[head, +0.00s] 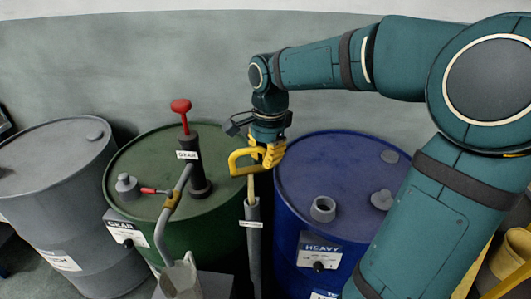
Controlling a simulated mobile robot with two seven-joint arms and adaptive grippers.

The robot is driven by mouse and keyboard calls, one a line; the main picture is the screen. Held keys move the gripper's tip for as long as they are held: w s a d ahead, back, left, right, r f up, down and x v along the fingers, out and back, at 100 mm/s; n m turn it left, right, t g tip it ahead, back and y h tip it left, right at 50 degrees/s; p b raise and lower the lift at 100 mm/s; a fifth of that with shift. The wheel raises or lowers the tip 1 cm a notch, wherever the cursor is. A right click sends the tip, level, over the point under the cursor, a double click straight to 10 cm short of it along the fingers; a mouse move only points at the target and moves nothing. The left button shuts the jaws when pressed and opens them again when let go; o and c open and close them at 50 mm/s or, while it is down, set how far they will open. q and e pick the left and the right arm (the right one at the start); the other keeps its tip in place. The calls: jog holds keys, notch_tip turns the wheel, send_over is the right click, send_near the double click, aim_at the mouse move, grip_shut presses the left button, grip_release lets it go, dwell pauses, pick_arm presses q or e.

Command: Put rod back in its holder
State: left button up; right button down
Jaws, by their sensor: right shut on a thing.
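The rod (250,187) has a yellow loop handle (240,158) and a thin pale shaft pointing down. Its holder (253,235) is a grey upright tube with a small white label, between the green and blue drums. The shaft's lower part is hidden and appears to be inside the tube's top, with a short length showing above it. My right gripper (269,152), with yellow fingers, is shut on the rod's handle above the holder. My left gripper is not in view.
A green drum (140,163) carries a pump with a red knob (181,106). A grey jug (182,277) stands below its spout. A blue drum (300,165) is right of the holder, with an open round port (323,209). A grey drum (50,150) is at left.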

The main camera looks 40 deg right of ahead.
aim_at(265, 170)
notch_tip(265, 170, down, 4)
jog(key=shift+f+b, duration=0.1)
jog(key=shift+b, duration=1.15)
jog(key=shift+f+b, duration=1.7)
jog(key=shift+f, duration=0.95)
jog(key=c, duration=1.1)
grip_release()
jog(key=shift+o, duration=0.2)
notch_tip(265, 170, up, 12)
jog(key=shift+s+d, duration=0.2)
jog(key=shift+d, duration=0.15)
